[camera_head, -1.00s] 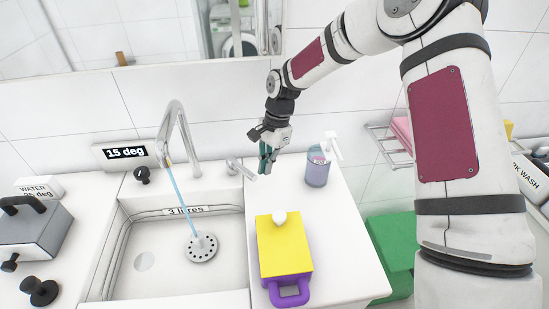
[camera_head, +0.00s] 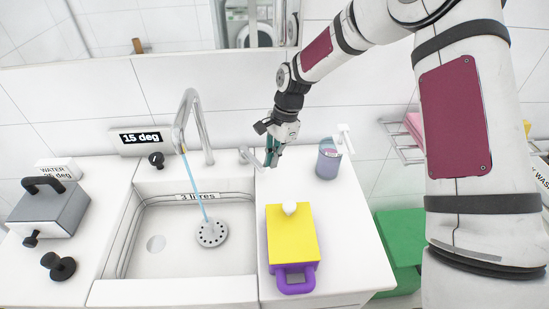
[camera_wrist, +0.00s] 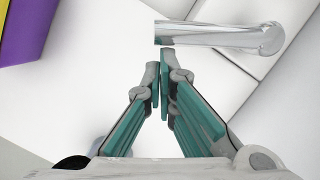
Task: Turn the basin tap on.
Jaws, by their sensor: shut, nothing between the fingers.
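The chrome basin tap (camera_head: 190,112) arches over the white sink, and a thin blue stream (camera_head: 195,180) runs from its spout to the drain. Its chrome lever (camera_head: 251,157) stands on the counter to the right of the spout. The lever also shows in the wrist view (camera_wrist: 222,36) as a bar at the upper right. My gripper (camera_head: 270,163) points down just right of the lever's end. In the wrist view its teal fingers (camera_wrist: 161,70) are shut and empty, with the tips close to the lever's end. I cannot tell whether they touch it.
The sink basin (camera_head: 140,262) has a "3 litres" label. A yellow and purple box (camera_head: 291,235) stands on the counter in front of my gripper. A purple soap dispenser (camera_head: 328,162) is to the right. A "15 deg" display (camera_head: 143,139) and a grey box (camera_head: 50,210) are at the left.

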